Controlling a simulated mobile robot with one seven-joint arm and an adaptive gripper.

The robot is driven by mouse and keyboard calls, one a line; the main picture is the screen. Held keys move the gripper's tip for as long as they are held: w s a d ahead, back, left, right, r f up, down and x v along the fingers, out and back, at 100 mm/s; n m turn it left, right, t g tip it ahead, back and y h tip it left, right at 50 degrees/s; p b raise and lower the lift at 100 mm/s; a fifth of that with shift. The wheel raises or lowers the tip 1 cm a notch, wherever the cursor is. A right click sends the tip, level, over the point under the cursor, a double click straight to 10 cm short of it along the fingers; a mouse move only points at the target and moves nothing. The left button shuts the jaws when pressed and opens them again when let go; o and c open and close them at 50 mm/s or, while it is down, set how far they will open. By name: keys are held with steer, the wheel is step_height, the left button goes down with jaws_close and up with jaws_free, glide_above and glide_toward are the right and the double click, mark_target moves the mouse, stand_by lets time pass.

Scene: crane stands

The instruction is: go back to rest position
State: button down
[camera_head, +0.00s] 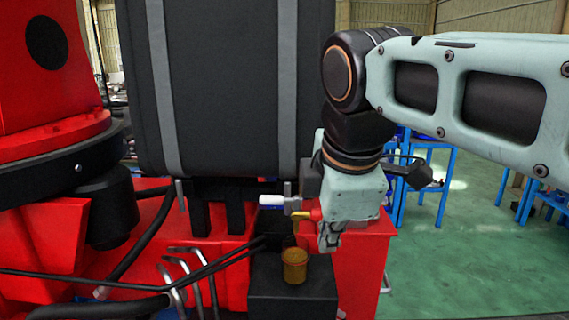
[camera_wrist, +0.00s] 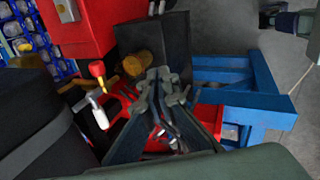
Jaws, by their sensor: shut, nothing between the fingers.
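My gripper (camera_head: 331,238) points down at the front right of the red crane body (camera_head: 60,245). It is shut and empty. Its fingertips also show in the wrist view (camera_wrist: 160,76), close together. A brass-coloured cylinder (camera_head: 294,265) stands upright on a black block (camera_head: 292,290), a little below and left of the gripper. The cylinder also shows beside the fingers in the wrist view (camera_wrist: 134,64). I cannot tell the exact gap between them.
A red and yellow lever (camera_head: 303,217) and a white-ended fitting (camera_head: 272,200) are just left of the gripper. Black hoses and bent metal levers (camera_head: 190,275) lie further left. A large black tank (camera_head: 230,90) rises behind. Blue stands (camera_head: 433,190) are beyond, with open green floor at right.

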steer(key=s+d+f+m, duration=0.3)
steer(key=f+m, duration=0.3)
steer(key=m, duration=0.3)
steer(key=s+d+f+m, duration=0.4)
steer(key=s+f+m, duration=0.1)
steer(key=m, duration=0.5)
steer(key=shift+f+t+p, duration=0.4)
steer(key=shift+f+p, duration=0.05)
steer(key=shift+f, duration=0.05)
